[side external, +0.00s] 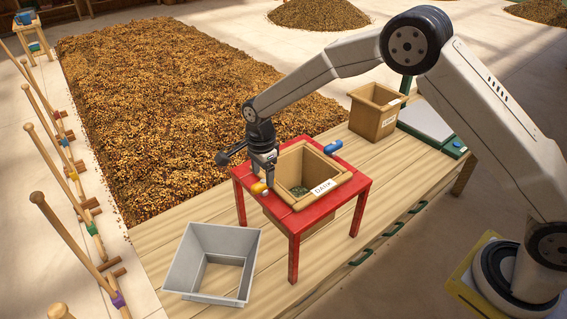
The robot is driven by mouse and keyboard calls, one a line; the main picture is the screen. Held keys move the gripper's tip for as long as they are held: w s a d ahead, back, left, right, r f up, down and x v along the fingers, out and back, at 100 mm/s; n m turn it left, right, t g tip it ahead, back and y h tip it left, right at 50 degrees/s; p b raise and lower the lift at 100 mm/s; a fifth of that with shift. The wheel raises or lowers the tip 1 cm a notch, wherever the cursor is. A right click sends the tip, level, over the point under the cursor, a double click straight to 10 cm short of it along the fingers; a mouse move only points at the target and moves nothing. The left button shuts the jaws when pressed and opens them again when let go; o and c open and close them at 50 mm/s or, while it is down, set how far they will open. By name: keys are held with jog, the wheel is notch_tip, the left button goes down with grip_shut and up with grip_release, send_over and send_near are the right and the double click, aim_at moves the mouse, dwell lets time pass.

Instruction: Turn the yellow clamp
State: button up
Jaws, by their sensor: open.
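The yellow clamp (259,189) is a small rounded piece on the left side of a wooden box (294,148) set in a red stand (362,189). My gripper (267,182) points down right at the clamp, with its fingertips close beside it. The jaws are open, and I cannot tell whether they touch the clamp. Part of the clamp's upper side is hidden by the gripper. A blue clamp (333,147) sits on the opposite side of the box. The box has a white label and dark greenish contents.
An empty-looking grey bin (182,267) stands on the plank table (155,243) left of the stand. Another wooden box (366,122) and a flat scale-like device (425,119) are at the back right. A bed of beans (170,90) lies behind; rakes line the left.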

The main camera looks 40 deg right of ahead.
aim_at(263, 181)
jog(key=shift+f, duration=1.55)
grip_shut()
